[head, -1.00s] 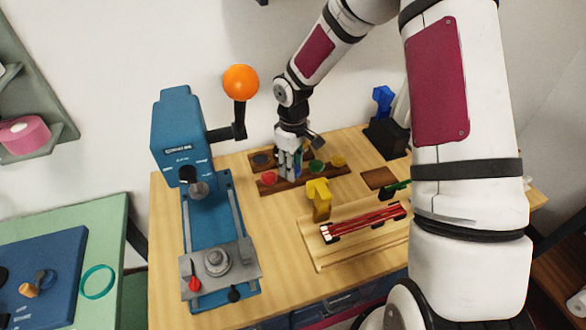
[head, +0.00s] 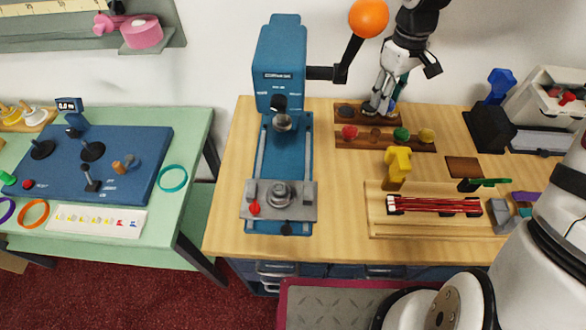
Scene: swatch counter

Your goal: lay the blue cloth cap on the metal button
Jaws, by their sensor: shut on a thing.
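My gripper (head: 379,110) is over the back wooden strip, just behind the row of coloured caps, with its fingers pointing down. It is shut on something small. A little blue shows by the fingertips, which fits the blue cloth cap, but the fingers hide most of it. The blue press (head: 282,65) stands to the left with an orange ball on its lever. A round grey metal piece (head: 281,192) sits on the press's base plate. I cannot make out the metal button itself for certain.
The press lever (head: 352,60) juts close by.

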